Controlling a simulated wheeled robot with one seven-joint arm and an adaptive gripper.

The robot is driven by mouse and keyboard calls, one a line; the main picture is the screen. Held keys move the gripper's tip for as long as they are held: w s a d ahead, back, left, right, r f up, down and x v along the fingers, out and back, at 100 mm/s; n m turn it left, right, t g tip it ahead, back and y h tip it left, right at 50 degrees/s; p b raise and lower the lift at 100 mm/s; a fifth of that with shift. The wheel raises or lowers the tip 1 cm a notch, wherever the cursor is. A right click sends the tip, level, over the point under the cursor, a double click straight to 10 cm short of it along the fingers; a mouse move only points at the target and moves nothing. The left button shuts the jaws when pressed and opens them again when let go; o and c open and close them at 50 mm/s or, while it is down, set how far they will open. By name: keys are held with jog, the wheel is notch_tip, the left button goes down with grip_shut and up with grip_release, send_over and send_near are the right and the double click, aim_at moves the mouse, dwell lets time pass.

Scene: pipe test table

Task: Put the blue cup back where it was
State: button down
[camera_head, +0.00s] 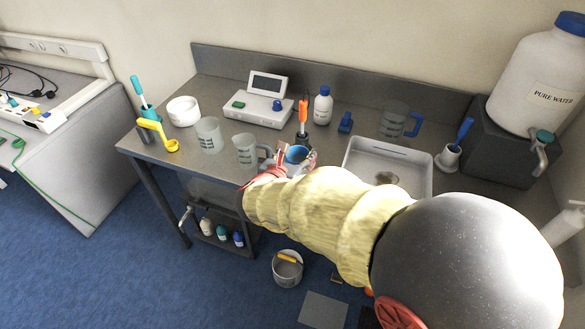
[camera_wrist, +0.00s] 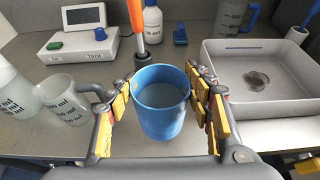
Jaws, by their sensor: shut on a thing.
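The blue cup (camera_wrist: 161,112) stands upright between the fingers of my gripper (camera_wrist: 161,105) in the wrist view. The yellow-padded fingers close on it from left and right. Its inside looks bluish grey, and I cannot tell whether it holds liquid. In the head view the blue cup (camera_head: 297,154) shows only in part, at the end of my arm near the front edge of the table (camera_head: 215,83). My arm hides most of my gripper (camera_head: 292,163) there. I cannot tell whether the cup touches the table.
A measuring jug (camera_head: 246,151) stands close left of the cup. An orange-handled probe (camera_head: 303,112) is just behind it. A meter (camera_head: 257,108), a white bottle (camera_head: 323,106) and a blue-handled jug (camera_head: 395,121) stand farther back.

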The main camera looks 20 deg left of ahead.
aim_at(294, 156)
jog(key=f, duration=0.1)
jog(key=w+a+f, duration=0.1)
jog(key=w+a+f+b, duration=0.1)
jog(key=shift+f, duration=0.15)
jog(key=shift+w+f+b, duration=0.15)
jog(key=shift+f+b, duration=0.65)
jog(key=shift+f, duration=0.75)
jog(key=shift+f, duration=0.15)
jog(key=c, duration=0.8)
grip_release()
jog(key=shift+s+a+r, duration=0.1)
jog(key=shift+s+r, duration=0.15)
jog(key=shift+s, duration=0.05)
jog(key=p+v, duration=0.3)
jog(key=v, duration=0.8)
jog(key=shift+s, duration=0.25)
